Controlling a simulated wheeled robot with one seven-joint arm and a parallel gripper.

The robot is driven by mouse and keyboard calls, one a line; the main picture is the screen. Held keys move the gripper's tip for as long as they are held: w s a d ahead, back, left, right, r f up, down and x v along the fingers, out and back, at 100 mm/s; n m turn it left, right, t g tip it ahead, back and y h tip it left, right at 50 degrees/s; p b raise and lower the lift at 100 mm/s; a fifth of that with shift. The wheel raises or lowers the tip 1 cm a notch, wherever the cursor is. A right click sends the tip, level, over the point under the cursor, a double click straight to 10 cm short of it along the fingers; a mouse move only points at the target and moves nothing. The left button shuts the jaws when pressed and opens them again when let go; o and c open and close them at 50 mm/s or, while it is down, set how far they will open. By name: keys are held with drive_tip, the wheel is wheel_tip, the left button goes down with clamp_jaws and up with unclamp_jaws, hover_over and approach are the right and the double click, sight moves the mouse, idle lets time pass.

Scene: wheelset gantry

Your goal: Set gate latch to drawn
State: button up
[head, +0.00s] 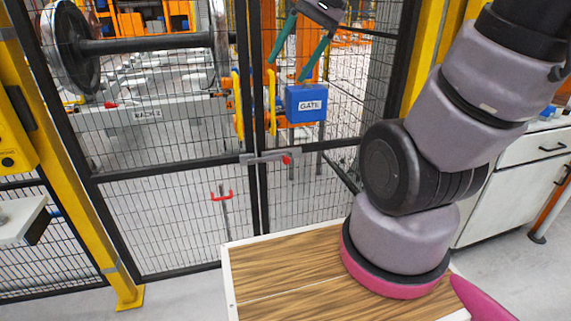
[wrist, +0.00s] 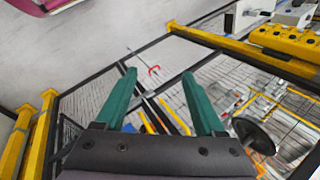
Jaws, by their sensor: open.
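The gate latch (head: 265,157) is a short grey horizontal bar with a red knob (head: 287,160) at its right part. It lies across the dark posts where two mesh gate panels meet. My gripper (head: 287,70) shows at the top of the head view, above the latch in the picture and apart from it. Its two green fingers are spread and empty, and they show also in the wrist view (wrist: 158,73).
A blue box marked GATE (head: 306,104) hangs just below my gripper in the picture. A red fork-shaped piece on a rod (head: 222,196) stands left of the latch. A wood-topped bench (head: 290,290) is in front. A yellow post (head: 75,190) stands at left.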

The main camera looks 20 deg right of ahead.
drive_tip(key=w+a+f+m+g+y, duration=0.4)
drive_tip(key=w+a+m+y, duration=0.1)
drive_tip(key=w+a+y, duration=0.5)
drive_tip(key=w+f+m+t+y, duration=0.3)
drive_tip(key=w+f+m+t, duration=0.2)
drive_tip(key=w, duration=0.5)
drive_tip(key=w+d+f+m+t, duration=0.2)
drive_tip(key=w+f+m+t, duration=0.3)
drive_tip(key=w, duration=0.1)
drive_tip(key=m+t+h, duration=0.9)
drive_tip(key=m+h, duration=0.7)
drive_tip(key=h, duration=0.2)
approach(287, 161)
drive_tip(key=w, duration=0.8)
drive_tip(key=shift+w+f, duration=0.2)
